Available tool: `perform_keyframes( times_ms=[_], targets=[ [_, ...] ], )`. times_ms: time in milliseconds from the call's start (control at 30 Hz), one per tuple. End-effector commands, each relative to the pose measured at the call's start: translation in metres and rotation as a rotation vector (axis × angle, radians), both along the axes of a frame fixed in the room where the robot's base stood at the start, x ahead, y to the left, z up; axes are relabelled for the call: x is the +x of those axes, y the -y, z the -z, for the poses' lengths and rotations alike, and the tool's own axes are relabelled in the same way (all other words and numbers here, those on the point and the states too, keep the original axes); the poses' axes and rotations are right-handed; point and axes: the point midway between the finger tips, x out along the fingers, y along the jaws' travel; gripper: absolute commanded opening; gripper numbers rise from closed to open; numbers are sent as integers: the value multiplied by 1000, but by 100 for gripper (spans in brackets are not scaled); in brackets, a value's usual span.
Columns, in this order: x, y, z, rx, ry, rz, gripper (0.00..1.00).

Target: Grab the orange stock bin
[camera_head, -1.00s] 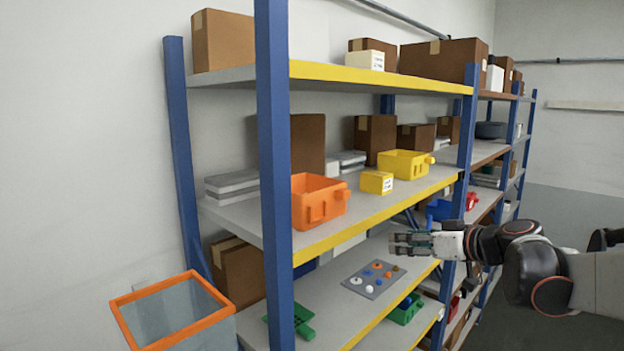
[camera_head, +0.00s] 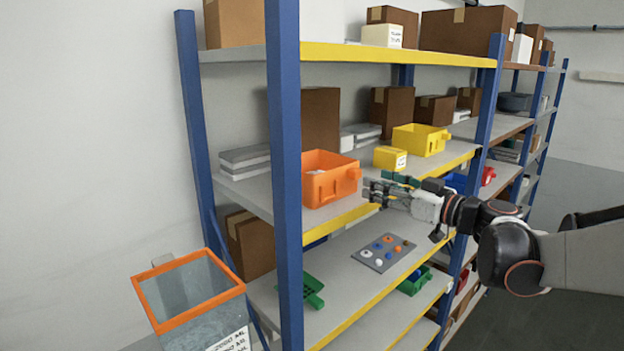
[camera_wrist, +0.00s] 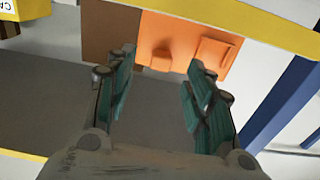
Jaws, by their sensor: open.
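The orange stock bin (camera_head: 338,186) sits on the middle shelf (camera_head: 250,196), just right of the front blue post in the head view. It is an open-topped box with a small knob on its right side. In the wrist view the orange bin (camera_wrist: 190,45) lies ahead, beyond the fingertips. My gripper (camera_head: 368,190) is open and empty, to the right of the bin near the shelf's front edge. In the wrist view its green-padded fingers (camera_wrist: 160,75) are spread, with a gap between them and the bin.
A yellow box (camera_head: 390,157) and a yellow bin (camera_head: 420,139) stand farther right on the same shelf. A blue post (camera_head: 286,180) rises left of the bin. An orange-rimmed grey container (camera_head: 190,290) stands at lower left.

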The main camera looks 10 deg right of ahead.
Motion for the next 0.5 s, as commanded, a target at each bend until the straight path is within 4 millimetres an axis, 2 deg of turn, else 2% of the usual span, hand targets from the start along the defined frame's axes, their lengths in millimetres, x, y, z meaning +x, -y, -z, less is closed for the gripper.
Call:
perform_keyframes(
  times_ms=[267,500],
  targets=[
    [13,-10,0,-1,-1,-1,48],
    [38,-32,2,0,-1,-2,48]
  ],
)
